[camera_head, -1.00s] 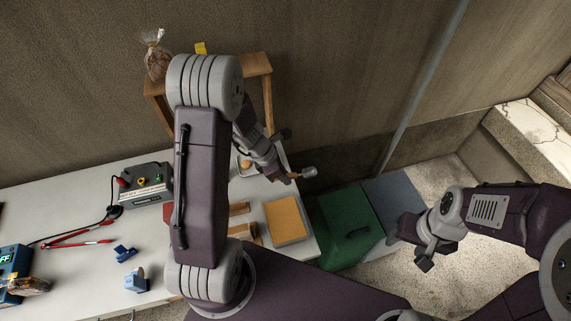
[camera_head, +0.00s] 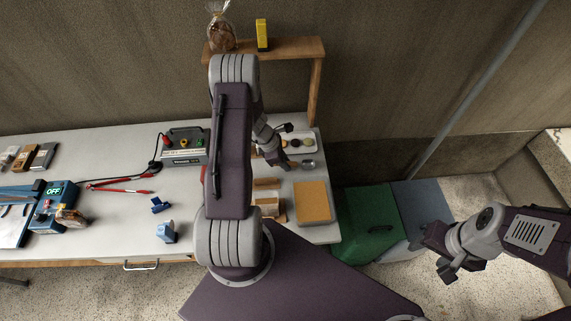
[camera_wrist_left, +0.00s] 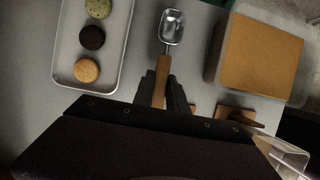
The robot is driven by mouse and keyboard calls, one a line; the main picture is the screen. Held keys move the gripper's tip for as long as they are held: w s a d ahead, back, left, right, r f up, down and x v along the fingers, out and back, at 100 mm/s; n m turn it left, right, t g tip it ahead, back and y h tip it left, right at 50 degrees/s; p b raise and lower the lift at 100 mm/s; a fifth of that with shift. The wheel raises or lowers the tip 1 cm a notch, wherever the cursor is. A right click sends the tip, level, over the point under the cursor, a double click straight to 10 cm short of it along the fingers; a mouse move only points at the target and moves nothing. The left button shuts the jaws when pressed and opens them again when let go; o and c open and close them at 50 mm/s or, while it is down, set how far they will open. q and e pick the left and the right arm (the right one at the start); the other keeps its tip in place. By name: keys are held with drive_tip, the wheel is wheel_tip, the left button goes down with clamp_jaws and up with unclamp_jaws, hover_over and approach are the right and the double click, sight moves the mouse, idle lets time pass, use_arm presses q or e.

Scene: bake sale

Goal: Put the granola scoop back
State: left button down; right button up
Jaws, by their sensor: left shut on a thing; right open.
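My left gripper (camera_head: 280,158) is shut on the wooden handle of the granola scoop (camera_head: 308,163). In the left wrist view the scoop's shiny metal bowl (camera_wrist_left: 172,27) points away from the gripper, over the pale table between a cookie tray and a clear tub. The clear tub (camera_head: 312,202), with an orange-brown surface, stands at the table's right end; the wrist view shows it right of the scoop (camera_wrist_left: 258,55). I cannot tell whether the scoop touches the table. My right gripper (camera_head: 434,256) is open and empty, off the table at the right.
A white tray (camera_wrist_left: 121,68) with round cookies lies beside the scoop. A wooden shelf (camera_head: 283,48) holds a bag (camera_head: 221,30) and a yellow box (camera_head: 262,34). Green (camera_head: 368,222) and blue bins stand right of the table. Small wooden pieces lie left of the tub.

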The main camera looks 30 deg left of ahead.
use_arm(q)
drive_tip(key=shift+w+a+f, duration=0.1)
drive_tip(key=shift+w+f, duration=0.1)
drive_tip(key=shift+f, duration=0.5)
drive_tip(key=shift+s+r, duration=0.1)
drive_tip(key=shift+s, duration=0.05)
drive_tip(key=c, duration=1.6)
unclamp_jaws()
drive_tip(key=shift+o, duration=1.4)
drive_tip(key=shift+f, duration=0.2)
drive_tip(key=shift+r, duration=0.1)
